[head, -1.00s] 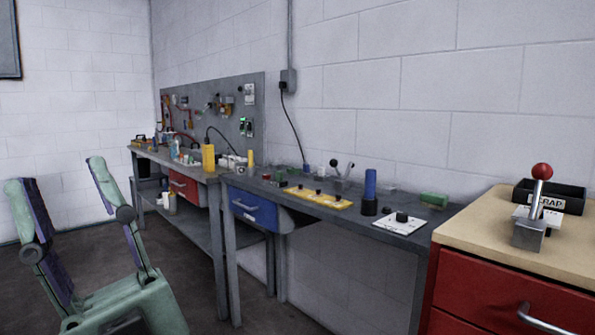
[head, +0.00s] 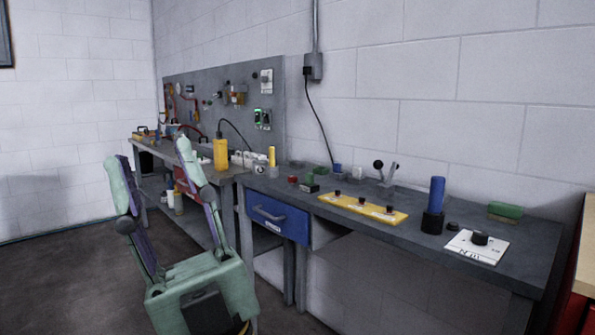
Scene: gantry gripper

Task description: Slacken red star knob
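A small red knob-like thing (head: 293,179) stands on the grey workbench (head: 470,215), behind the blue drawer; it is too small to tell whether it is star-shaped. No other thing in view is clearly a red star knob. My gripper (head: 148,150), green with purple finger pads, is at the lower left in the head view. Its two fingers point up and stand wide apart with nothing between them. It is in front of the benches, to the left of the red thing and apart from it.
A yellow plate (head: 363,209) with black knobs, a blue-handled tool (head: 436,200), a white dial plate (head: 476,246) and a green block (head: 505,211) are on the bench. A blue drawer (head: 277,217) is below. A tool panel (head: 225,85) stands behind. Floor is free at left.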

